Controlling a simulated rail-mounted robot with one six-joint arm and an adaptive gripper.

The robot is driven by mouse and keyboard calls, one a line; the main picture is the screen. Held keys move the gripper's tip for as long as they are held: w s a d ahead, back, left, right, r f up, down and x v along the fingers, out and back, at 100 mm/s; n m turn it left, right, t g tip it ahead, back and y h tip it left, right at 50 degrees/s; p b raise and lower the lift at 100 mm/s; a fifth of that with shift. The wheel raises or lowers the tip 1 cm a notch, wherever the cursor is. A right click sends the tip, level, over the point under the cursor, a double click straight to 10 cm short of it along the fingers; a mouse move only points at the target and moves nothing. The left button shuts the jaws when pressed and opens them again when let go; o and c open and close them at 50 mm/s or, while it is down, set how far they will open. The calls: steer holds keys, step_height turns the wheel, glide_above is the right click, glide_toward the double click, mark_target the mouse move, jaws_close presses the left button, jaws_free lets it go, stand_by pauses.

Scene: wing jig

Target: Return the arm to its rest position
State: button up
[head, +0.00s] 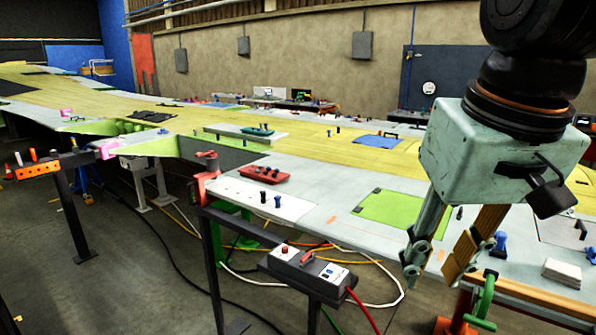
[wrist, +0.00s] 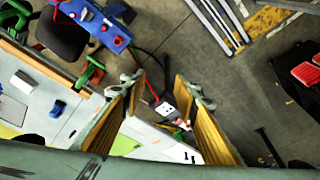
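My gripper (head: 432,276) hangs at the right of the head view, fingers pointing down, above the near edge of the wing jig (head: 325,200). Its two fingers stand apart with nothing between them. The wrist view shows the same gap between the brown-padded fingers (wrist: 157,88), with the floor and part of the jig showing behind it. The rest position itself is not marked in either view.
A grey control box (head: 308,272) with a red button stands on a post at the jig's front edge. A green clamp (head: 483,300) and a blue-based tool (head: 499,244) are close to my gripper. A white block (head: 562,272) lies at right. Cables cross the floor.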

steer(key=s+d+f+b, duration=0.1)
steer(key=s+f, duration=0.4)
steer(key=s, duration=0.6)
steer(key=shift+s+d+f+t, duration=0.15)
steer(key=shift+s+d+t, duration=0.05)
steer(key=shift+d+t, duration=0.2)
